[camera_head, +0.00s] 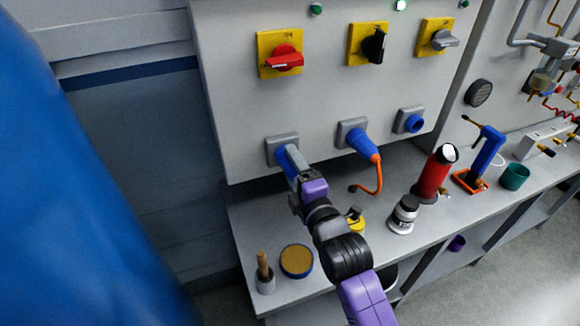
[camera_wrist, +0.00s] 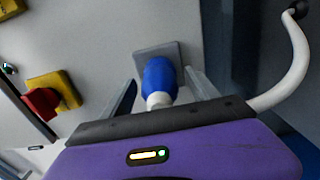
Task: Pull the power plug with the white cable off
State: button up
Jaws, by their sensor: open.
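The blue power plug (camera_wrist: 159,79) with a white collar sits in the left grey wall socket (camera_wrist: 153,53) in the wrist view. A white cable (camera_wrist: 293,62) curves up at the right of that view; its link to the plug is hidden behind my gripper. My gripper (camera_wrist: 163,88) is open, with one finger on each side of the plug and gaps visible. In the head view my gripper (camera_head: 288,158) reaches the left socket (camera_head: 279,141) and mostly hides the plug. A second blue plug (camera_head: 362,142) with an orange cable (camera_head: 378,176) is in the middle socket.
The right socket (camera_head: 409,120) has a blue face and no plug. Red (camera_head: 285,58), black and grey switches are above. The bench holds a brush pot (camera_head: 265,278), a round tin (camera_head: 297,261), a grey-white jar (camera_head: 403,215) and a red cylinder (camera_head: 434,174).

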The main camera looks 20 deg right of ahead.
jog(key=shift+c, duration=0.4)
grip_shut()
jog(key=shift+s, duration=2.95)
